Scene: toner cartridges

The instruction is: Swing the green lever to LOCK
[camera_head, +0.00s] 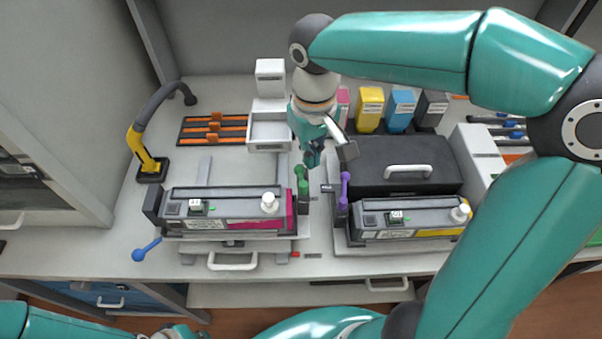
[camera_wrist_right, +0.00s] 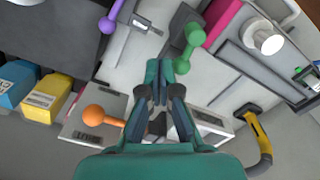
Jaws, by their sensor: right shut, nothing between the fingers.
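The green lever (camera_head: 302,186) stands at the right end of the magenta cartridge (camera_head: 230,208) in the head view. The green lever also shows in the right wrist view (camera_wrist_right: 189,48), with a round knob at its end. My right gripper (camera_head: 313,158) is shut and empty, just behind the green lever. In the right wrist view its closed fingertips (camera_wrist_right: 155,72) are close beside the lever's knob; I cannot tell whether they touch. No readable LOCK mark shows by the green lever.
A purple lever (camera_head: 344,190) stands close on the right, beside the yellow cartridge (camera_head: 410,218). An orange knob (camera_wrist_right: 97,113) shows in the right wrist view. A blue-knobbed lever (camera_head: 143,251) and a yellow-and-grey curved arm (camera_head: 146,150) are at the left. A black-lidded unit (camera_head: 400,160) stands behind.

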